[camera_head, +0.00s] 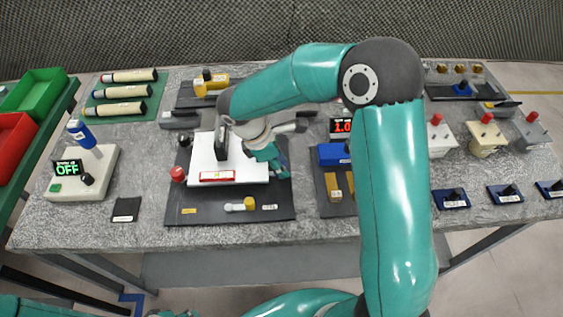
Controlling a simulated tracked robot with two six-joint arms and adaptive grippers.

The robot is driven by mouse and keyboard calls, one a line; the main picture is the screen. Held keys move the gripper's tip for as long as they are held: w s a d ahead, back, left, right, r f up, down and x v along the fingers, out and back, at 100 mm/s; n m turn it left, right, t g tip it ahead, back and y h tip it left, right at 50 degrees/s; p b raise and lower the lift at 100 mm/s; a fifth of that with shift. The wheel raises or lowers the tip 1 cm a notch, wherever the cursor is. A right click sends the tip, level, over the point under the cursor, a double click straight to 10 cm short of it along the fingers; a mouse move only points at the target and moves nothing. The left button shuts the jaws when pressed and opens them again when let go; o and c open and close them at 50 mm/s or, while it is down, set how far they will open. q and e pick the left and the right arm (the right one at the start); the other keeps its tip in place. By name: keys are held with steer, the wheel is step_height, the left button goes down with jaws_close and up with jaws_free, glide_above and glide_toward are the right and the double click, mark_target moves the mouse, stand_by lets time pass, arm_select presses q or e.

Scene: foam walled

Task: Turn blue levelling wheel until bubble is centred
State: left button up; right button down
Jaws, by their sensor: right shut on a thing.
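A white levelling plate (240,172) stands on a dark base mat (205,213). On its front edge is a red-framed bubble level (217,176); the bubble is too small to place. A red wheel (178,174) and a black wheel (184,140) show at its left side. My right gripper (281,168) reaches down at the plate's right edge, shut on what seems to be the blue levelling wheel, which the fingers mostly hide. My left gripper (172,314) barely shows at the bottom edge; its jaws cannot be made out.
A box with a green OFF display (68,168) stands at left. A blue block (333,154) and a red display (341,126) stand at right. My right arm crosses above the table.

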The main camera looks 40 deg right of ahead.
steer(key=shift+a, duration=0.1)
stand_by(0.7)
steer(key=shift+m, duration=0.7)
steer(key=shift+m+g+y, duration=0.4)
steer(key=shift+m, duration=0.75)
steer(key=shift+m+g+y, duration=0.4)
steer(key=shift+m, duration=0.75)
steer(key=c, duration=0.8)
jaws_free()
steer(key=shift+a, duration=0.1)
